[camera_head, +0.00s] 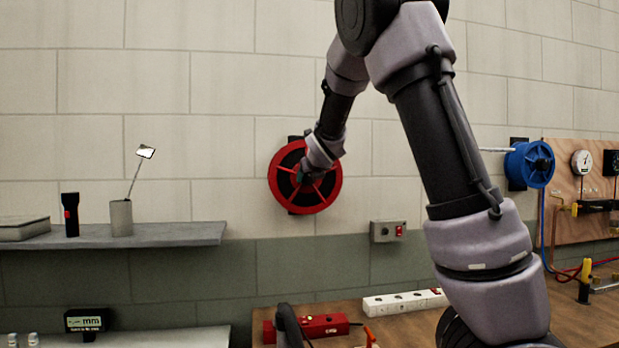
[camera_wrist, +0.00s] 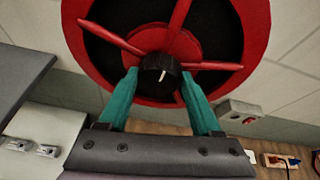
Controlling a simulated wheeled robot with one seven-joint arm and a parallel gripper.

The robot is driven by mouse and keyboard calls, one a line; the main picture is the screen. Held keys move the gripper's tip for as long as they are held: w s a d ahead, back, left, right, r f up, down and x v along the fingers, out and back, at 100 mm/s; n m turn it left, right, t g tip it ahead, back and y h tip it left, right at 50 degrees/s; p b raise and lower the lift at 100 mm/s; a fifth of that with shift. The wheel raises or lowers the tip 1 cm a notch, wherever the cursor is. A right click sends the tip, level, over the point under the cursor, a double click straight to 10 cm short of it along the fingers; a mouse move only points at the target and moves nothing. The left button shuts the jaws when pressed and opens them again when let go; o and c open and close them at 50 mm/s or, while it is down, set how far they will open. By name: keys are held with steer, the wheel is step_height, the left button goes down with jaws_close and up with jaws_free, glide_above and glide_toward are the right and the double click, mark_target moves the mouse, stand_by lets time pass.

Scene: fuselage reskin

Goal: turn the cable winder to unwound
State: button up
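The cable winder appears to be the red reel (camera_head: 332,186) on the block wall, with red spokes over a dark inside. In the wrist view the red reel (camera_wrist: 251,30) fills the upper part, with a black knob (camera_wrist: 160,63) at its centre. The knob has a short white mark, slightly tilted from vertical in that view. My gripper (camera_head: 304,176) is at the middle of the reel. In the wrist view its teal fingers (camera_wrist: 160,76) lie on either side of the knob, and both tips appear to touch it. In the head view my gripper hides the knob.
A grey shelf (camera_head: 170,234) at left holds a torch (camera_head: 70,214) and a cup (camera_head: 121,218) with a mirror stick. A switch box (camera_head: 388,231) is on the wall right of the reel. A blue reel (camera_head: 530,164) is farther right. A power strip (camera_head: 405,301) lies on the bench below.

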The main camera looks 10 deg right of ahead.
steer(key=shift+c, duration=1.4)
